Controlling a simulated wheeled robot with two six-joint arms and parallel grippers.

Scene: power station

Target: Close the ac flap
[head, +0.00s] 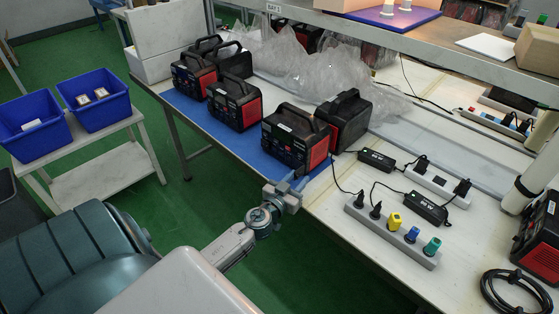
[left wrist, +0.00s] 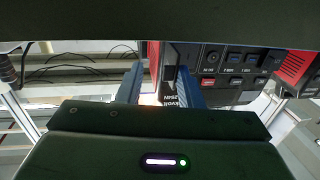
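The power station (head: 292,140), black with red sides and a top handle, stands at the near edge of the blue mat. Its front panel of labelled sockets and switches (left wrist: 232,60) also shows in the left wrist view. I cannot clearly make out the ac flap or whether it is open. My left gripper (head: 292,188) is low in front of this station, by the table edge. In the left wrist view its two fingers (left wrist: 158,76) are apart, with an edge of the station showing between and beyond them. Contact cannot be told. My right gripper is not in view.
More power stations (head: 234,102) stand along the blue mat (head: 190,104). To the right are power strips (head: 392,232) with coloured plugs, black adapters (head: 427,207) and a coiled cable (head: 515,290). Clear plastic bags (head: 300,68) lie behind. Blue bins (head: 103,100) stand on a cart at left.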

